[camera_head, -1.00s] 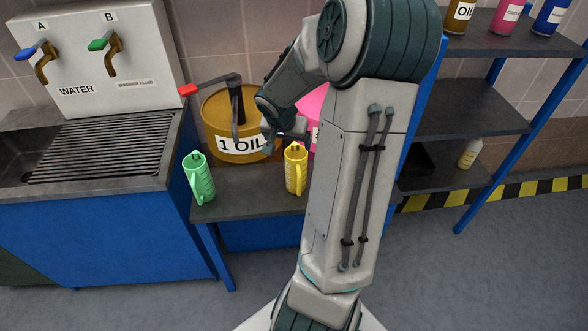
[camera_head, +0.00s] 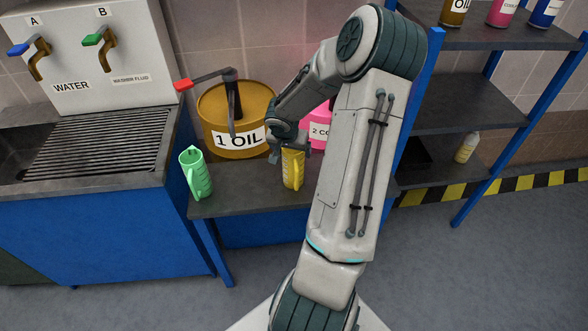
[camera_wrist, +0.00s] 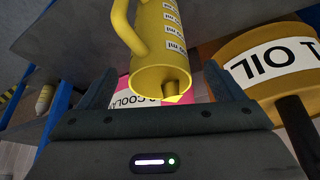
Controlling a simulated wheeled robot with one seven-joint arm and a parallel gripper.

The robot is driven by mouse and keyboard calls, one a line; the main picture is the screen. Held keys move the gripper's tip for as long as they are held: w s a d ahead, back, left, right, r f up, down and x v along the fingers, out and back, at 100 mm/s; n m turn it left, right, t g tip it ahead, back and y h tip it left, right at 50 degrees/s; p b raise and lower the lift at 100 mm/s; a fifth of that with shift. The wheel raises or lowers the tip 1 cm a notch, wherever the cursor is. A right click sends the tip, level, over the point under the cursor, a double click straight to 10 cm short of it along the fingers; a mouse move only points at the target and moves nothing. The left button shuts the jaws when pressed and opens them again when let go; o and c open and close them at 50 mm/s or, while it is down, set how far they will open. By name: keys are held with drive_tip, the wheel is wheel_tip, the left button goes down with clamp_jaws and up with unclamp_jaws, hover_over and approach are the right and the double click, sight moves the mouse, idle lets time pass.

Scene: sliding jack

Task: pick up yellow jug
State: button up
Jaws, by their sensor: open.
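The yellow jug (camera_head: 292,171) stands upright on the grey bench top (camera_head: 240,202), in front of the oil drum and the pink drum. In the wrist view the jug (camera_wrist: 155,72) shows its handle at the left, a row of labels on its side and its spout towards me. My gripper (camera_head: 290,146) is at the top of the jug in the head view. In the wrist view my open gripper (camera_wrist: 165,90) has one finger on each side of the jug's spout end. I see no finger closed on it.
A green jug (camera_head: 195,174) stands on the bench to the left. The oil drum (camera_head: 212,108) with a black pump and red handle is behind, and the pink drum (camera_head: 319,112) is partly hidden by my arm. A sink unit (camera_head: 110,160) is at the left, a shelf rack (camera_head: 455,105) at the right.

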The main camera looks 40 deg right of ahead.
drive_tip(key=x, duration=0.4)
drive_tip(key=shift+p, duration=0.3)
drive_tip(key=c, duration=1.4)
drive_tip(key=shift+r, duration=0.25)
